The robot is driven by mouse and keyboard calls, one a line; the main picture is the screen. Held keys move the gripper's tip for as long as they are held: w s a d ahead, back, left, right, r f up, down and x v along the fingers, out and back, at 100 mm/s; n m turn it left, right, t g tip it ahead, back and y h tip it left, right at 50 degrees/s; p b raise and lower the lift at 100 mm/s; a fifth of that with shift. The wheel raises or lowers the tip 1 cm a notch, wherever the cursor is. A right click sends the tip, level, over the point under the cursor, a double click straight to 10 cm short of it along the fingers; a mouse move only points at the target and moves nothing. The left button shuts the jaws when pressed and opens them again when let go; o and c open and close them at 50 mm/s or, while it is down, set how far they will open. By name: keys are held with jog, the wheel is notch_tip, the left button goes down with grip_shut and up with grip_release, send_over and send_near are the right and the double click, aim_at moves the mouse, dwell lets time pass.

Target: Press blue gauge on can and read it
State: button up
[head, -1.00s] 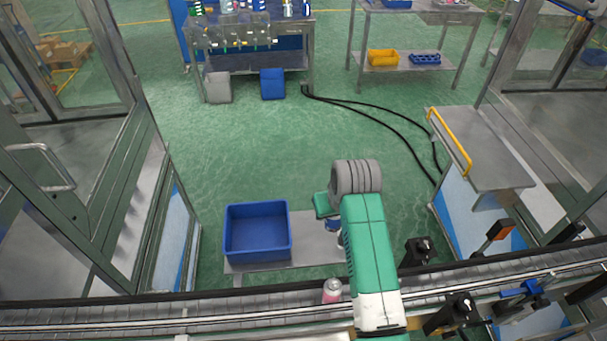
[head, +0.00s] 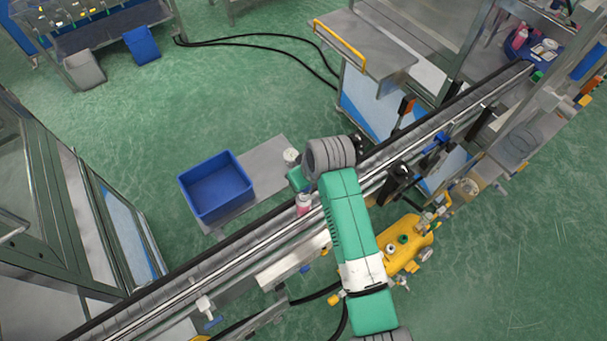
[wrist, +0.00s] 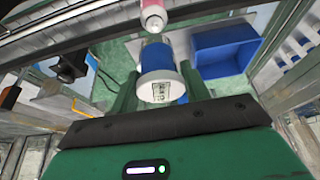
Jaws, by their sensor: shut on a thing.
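The blue gauge (wrist: 157,60), a blue cylinder with white ends, is between the two green fingers of my gripper (wrist: 160,80) in the wrist view. A printed square mark shows on its near white end. In the head view a white end of the gauge (head: 291,156) shows beside my grey wrist, and my arm hides much of the gripper. The pink can (head: 303,204) stands upright at the conveyor, near the gripper. Its pink and white body also shows at the top of the wrist view (wrist: 153,14), a small gap away from the gauge.
The conveyor (head: 221,269) runs diagonally past the can. A blue bin (head: 216,187) sits on a grey shelf (head: 268,153) behind it. Dark sensor posts (head: 396,182) stand right of my arm. A yellow machine (head: 408,243) stands in front.

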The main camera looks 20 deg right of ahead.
notch_tip(320, 180, down, 3)
jog(key=shift+r+b, duration=0.15)
jog(key=shift+b, duration=0.9)
jog(key=shift+f, duration=0.45)
jog(key=shift+p, duration=0.45)
jog(key=shift+f+b, duration=0.6)
jog(key=shift+f, duration=0.4)
dwell(0.7)
jog(key=shift+r, duration=0.1)
jog(key=shift+r+p, duration=3.25)
jog(key=shift+r, duration=0.15)
